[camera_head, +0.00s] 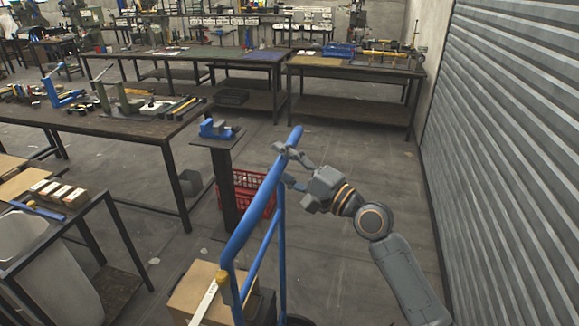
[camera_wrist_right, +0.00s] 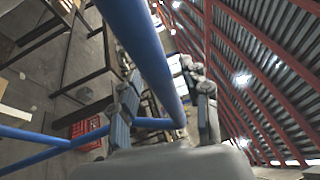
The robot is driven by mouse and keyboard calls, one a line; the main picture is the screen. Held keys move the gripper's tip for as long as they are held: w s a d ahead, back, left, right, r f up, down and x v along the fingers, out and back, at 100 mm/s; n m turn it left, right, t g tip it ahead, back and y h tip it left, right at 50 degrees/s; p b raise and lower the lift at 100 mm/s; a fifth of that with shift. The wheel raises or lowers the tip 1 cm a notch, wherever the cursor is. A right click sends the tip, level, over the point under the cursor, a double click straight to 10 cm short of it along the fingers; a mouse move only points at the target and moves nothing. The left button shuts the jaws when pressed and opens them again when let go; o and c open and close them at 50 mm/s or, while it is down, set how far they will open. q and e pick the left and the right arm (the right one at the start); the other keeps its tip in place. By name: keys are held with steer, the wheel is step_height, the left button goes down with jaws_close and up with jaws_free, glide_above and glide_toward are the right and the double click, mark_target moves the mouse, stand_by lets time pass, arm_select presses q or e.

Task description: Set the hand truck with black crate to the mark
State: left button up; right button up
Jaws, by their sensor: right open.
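The blue tubular hand truck (camera_head: 248,226) stands at the bottom centre of the head view, its handle leaning up and away. A dark crate-like shape (camera_head: 264,308) shows low beside it, mostly cut off, next to a cardboard box (camera_head: 196,292). My right gripper (camera_head: 283,166) is open at the upper part of the handle, coming from the right. In the right wrist view a blue tube (camera_wrist_right: 150,55) runs between the two spread fingers (camera_wrist_right: 165,100); I cannot tell whether they touch it. My left gripper is out of view. No floor mark can be made out.
A red crate (camera_head: 246,196) and a stand with a blue vise (camera_head: 218,129) are just beyond the truck. Workbenches (camera_head: 100,122) stand left and at the back. A ribbed shutter wall (camera_head: 500,150) closes the right side. Floor (camera_head: 340,230) between truck and wall is clear.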

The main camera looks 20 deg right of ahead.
steer(key=v, duration=1.2)
steer(key=shift+w, duration=0.1)
